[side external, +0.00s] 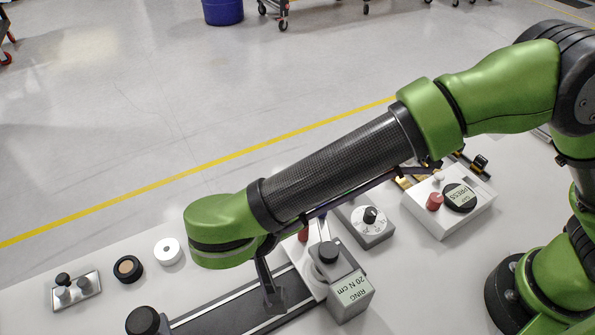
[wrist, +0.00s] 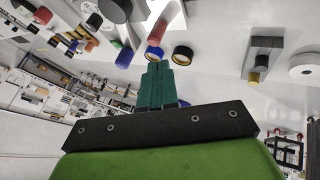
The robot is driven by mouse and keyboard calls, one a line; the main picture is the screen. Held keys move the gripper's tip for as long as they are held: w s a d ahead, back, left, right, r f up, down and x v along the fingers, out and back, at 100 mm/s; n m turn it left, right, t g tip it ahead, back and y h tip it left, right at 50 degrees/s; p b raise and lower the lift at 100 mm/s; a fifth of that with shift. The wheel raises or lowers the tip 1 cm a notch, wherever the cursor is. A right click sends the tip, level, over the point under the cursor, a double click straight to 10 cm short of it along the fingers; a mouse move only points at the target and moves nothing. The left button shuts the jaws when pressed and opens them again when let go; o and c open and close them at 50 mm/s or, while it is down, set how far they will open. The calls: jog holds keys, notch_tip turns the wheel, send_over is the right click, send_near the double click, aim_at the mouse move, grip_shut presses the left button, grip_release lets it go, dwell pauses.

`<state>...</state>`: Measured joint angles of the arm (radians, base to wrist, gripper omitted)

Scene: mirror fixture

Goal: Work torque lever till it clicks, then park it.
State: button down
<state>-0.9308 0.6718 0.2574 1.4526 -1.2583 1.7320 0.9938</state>
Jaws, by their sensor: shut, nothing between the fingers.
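In the side view my green wrist hangs left of the unit, above a dark rail (side external: 232,308); the fingers are not clear there. In the wrist view the lever cannot be made out.
Left are a white ring (side external: 168,251), a black ring (side external: 128,269), a plate with knobs (side external: 76,291) and a black knob (side external: 143,321).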

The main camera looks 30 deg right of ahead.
aim_at(325, 228)
jog(key=shift+w+d+f, duration=0.2)
jog(key=shift+d+f, duration=0.15)
jog(key=shift+d, duration=0.55)
jog(key=shift+w+d+f, duration=0.15)
jog(key=shift+d+f, duration=0.25)
jog(key=shift+d, duration=0.45)
jog(key=shift+w+d+f, duration=0.2)
jog(key=shift+d+f, duration=0.15)
jog(key=shift+d, duration=0.55)
